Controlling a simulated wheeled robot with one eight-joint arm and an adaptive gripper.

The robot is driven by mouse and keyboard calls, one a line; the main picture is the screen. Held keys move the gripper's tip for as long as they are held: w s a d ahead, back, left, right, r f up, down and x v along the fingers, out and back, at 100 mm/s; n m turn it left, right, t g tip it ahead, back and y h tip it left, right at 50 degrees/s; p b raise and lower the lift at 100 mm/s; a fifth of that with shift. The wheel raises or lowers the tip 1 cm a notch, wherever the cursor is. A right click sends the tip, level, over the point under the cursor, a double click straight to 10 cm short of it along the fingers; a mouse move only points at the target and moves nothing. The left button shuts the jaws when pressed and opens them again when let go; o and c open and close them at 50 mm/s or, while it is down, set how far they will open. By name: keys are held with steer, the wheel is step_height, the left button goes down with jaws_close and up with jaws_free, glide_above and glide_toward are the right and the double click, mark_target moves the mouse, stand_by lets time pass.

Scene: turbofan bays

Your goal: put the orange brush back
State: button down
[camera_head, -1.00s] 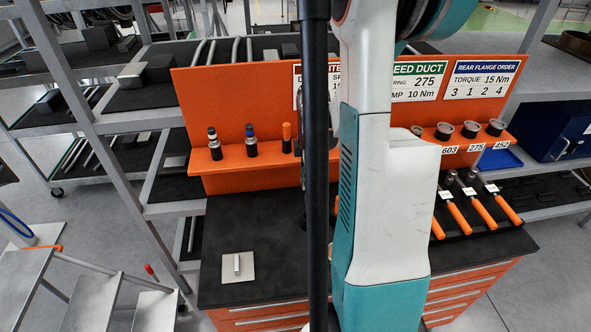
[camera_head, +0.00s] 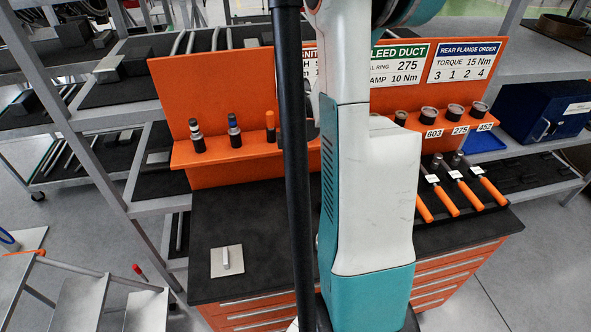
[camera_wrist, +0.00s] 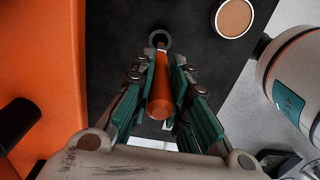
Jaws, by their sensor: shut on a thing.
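In the wrist view my gripper (camera_wrist: 160,85) is shut on an orange cylindrical handle, the orange brush (camera_wrist: 160,100), which lies lengthwise between its teal fingers. A dark ring shows at the far end of the handle; bristles cannot be made out. In the head view my gripper and the brush are hidden behind my own arm and column. The orange rack (camera_head: 225,92) stands at the back of the dark bench. Its left ledge (camera_head: 215,152) holds two dark-bodied tools (camera_head: 235,132) and a slim orange-topped item (camera_head: 270,126), partly near my column.
On the right ledge stand several round cups (camera_head: 455,111) above number labels. Orange-handled tools (camera_head: 464,192) lie below them. A pale plate (camera_head: 227,262) lies on the bench's left. A blue box (camera_head: 545,115) stands on the right shelf. A round tan-topped thing (camera_wrist: 235,17) is beyond my gripper.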

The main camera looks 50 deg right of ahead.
mark_target(296, 192)
steer(key=shift+f+b, duration=1.3)
steer(key=shift+f, duration=0.35)
steer(key=shift+f+b, duration=3.45)
steer(key=shift+f, duration=0.1)
stand_by(2.1)
steer(key=c, duration=1.5)
jaws_free()
